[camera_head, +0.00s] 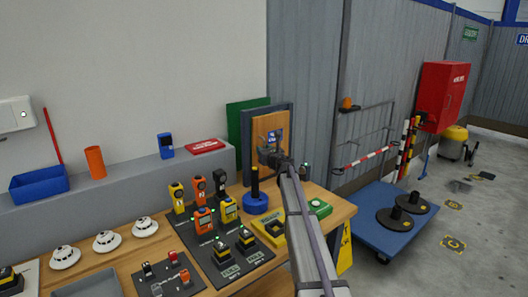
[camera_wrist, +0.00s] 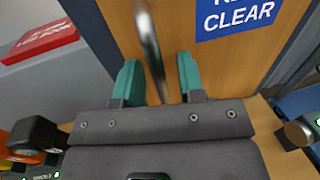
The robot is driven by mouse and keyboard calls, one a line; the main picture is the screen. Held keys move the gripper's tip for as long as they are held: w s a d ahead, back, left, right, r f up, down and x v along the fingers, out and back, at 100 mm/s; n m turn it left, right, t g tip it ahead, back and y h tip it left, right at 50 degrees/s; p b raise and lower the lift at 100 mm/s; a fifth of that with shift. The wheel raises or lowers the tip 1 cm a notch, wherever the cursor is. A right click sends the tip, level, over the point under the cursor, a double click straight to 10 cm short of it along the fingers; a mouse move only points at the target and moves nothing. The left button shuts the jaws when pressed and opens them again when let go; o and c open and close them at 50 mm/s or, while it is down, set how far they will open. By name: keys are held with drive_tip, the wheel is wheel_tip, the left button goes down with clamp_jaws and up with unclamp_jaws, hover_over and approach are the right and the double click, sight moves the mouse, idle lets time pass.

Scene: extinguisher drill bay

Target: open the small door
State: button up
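The small door (camera_head: 262,126) is an orange-brown wooden panel in a dark blue-grey frame (camera_head: 291,124) at the back of the bench. It looks shut in its frame. In the wrist view the door (camera_wrist: 199,63) fills the upper middle, with a blue sign (camera_wrist: 238,17) ending in "CLEAR". A silvery bar handle (camera_wrist: 149,42) stands upright on it. My gripper (camera_wrist: 158,66) has two teal fingers spread apart, with the lower part of the handle between them and a gap on either side. In the head view my gripper (camera_head: 275,157) is at the door's front and hides its lower part.
Several handheld detectors (camera_head: 203,221) stand to the left.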

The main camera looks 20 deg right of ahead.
drive_tip(key=shift+w, duration=0.1)
drive_tip(key=shift+c, duration=0.3)
clamp_jaws()
